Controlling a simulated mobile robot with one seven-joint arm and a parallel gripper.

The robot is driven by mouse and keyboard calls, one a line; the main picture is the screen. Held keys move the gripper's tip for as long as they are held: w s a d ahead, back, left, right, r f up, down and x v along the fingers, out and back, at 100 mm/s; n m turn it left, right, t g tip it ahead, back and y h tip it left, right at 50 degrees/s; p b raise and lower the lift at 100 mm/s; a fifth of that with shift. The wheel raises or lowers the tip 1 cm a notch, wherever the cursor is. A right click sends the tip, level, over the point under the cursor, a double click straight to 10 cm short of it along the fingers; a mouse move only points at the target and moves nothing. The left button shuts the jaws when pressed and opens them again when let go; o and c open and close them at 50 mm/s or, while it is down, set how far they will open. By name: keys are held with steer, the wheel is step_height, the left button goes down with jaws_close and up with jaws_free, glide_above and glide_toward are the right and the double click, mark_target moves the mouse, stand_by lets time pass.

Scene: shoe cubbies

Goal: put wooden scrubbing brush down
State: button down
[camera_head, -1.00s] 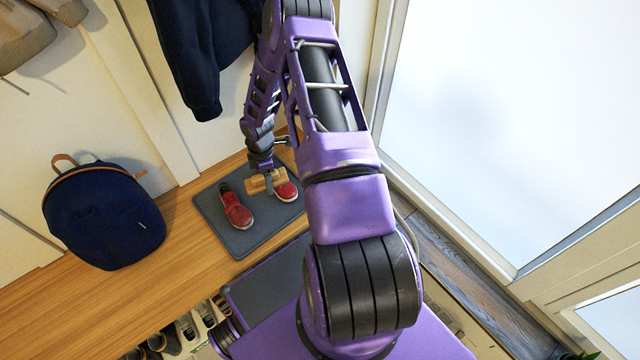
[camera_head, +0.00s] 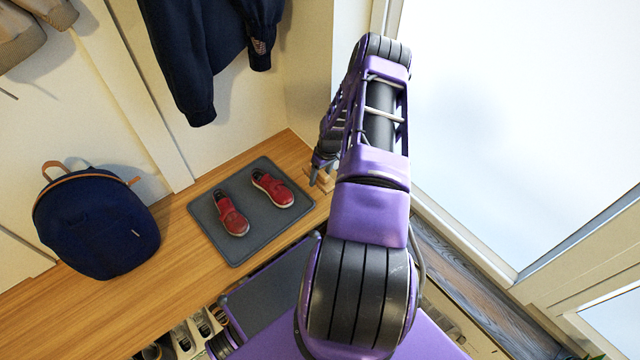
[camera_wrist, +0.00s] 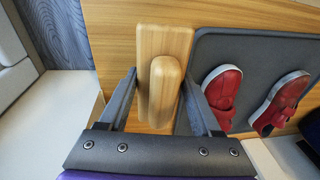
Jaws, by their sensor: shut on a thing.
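The wooden scrubbing brush (camera_wrist: 164,72) is a pale wood block with a raised handle. It sits between the two fingers of my gripper (camera_wrist: 160,105) in the wrist view, and the gripper is shut on it. In the head view the brush (camera_head: 322,180) is mostly hidden behind my arm, at the right end of the wooden bench, just right of the grey mat. My gripper (camera_head: 318,172) is partly hidden there too. I cannot tell whether the brush touches the bench.
Red shoes (camera_head: 252,205) stand on the grey mat (camera_head: 240,248), left of the brush. A dark blue backpack (camera_head: 98,225) stands farther left on the wooden bench (camera_head: 185,232). A navy jacket (camera_head: 195,60) hangs above. Bare bench lies between backpack and mat.

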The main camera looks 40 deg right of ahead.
mark_target(321, 181)
steer(key=shift+f, duration=1.85)
steer(key=shift+f+b, duration=0.25)
steer(key=shift+b, duration=0.4)
steer(key=shift+c, duration=1.8)
jaws_free()
steer(key=shift+r+p, duration=0.55)
steer(key=shift+r, duration=0.05)
steer(key=r, duration=0.3)
steer(key=s+d+r+p, duration=0.1)
steer(key=r, duration=0.7)
steer(key=shift+s+d+r, duration=0.1)
steer(key=shift+s+d, duration=0.1)
